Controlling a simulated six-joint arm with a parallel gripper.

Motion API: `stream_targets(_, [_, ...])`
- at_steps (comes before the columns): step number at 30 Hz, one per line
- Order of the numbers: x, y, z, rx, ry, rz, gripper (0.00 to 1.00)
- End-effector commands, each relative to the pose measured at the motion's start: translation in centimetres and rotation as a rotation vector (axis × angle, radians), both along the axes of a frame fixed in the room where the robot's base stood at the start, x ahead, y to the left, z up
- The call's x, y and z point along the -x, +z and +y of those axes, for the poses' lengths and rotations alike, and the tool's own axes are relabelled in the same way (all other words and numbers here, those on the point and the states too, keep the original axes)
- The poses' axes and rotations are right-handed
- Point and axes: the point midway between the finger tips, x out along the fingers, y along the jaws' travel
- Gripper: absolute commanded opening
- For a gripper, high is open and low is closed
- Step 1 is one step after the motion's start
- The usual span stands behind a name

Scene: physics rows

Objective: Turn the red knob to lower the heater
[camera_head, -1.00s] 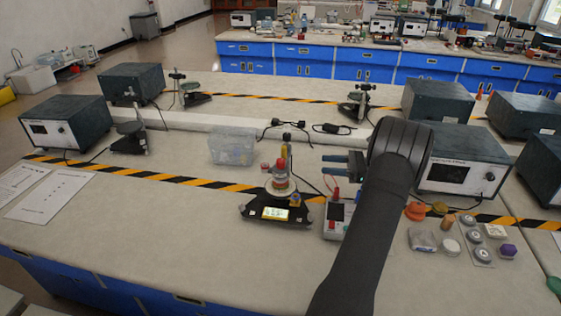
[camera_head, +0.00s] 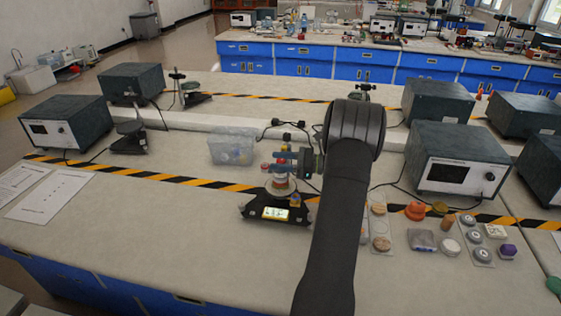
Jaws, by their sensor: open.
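A small stand (camera_head: 281,191) with a lit yellow display (camera_head: 275,214) on its black base sits left of centre on the bench. A red knob (camera_head: 265,167) shows on the left side of its upright part, small and partly covered. My gripper (camera_head: 277,161) is open, pointing left, with its fingers at the upper part of the stand near the knob. I cannot tell whether the fingers touch the knob or the column. My arm comes up from the bottom and hides the bench right of the stand.
A clear plastic bin (camera_head: 232,147) stands behind and left of the stand. Dark boxed instruments (camera_head: 452,165) stand at right, with small discs and jars (camera_head: 450,245) before them. Papers (camera_head: 50,193) lie at left. The front left bench is clear.

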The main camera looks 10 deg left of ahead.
Motion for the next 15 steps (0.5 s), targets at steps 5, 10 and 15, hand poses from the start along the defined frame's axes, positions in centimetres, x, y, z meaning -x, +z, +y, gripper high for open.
stream_targets(5, [-0.01,0.01,0.01,0.000,0.000,0.000,0.47])
stream_targets(10, [-0.01,0.02,-0.02,0.000,0.000,-0.001,0.20])
stream_targets(15, [-0.01,0.02,-0.03,0.000,-0.001,-0.001,0.04])
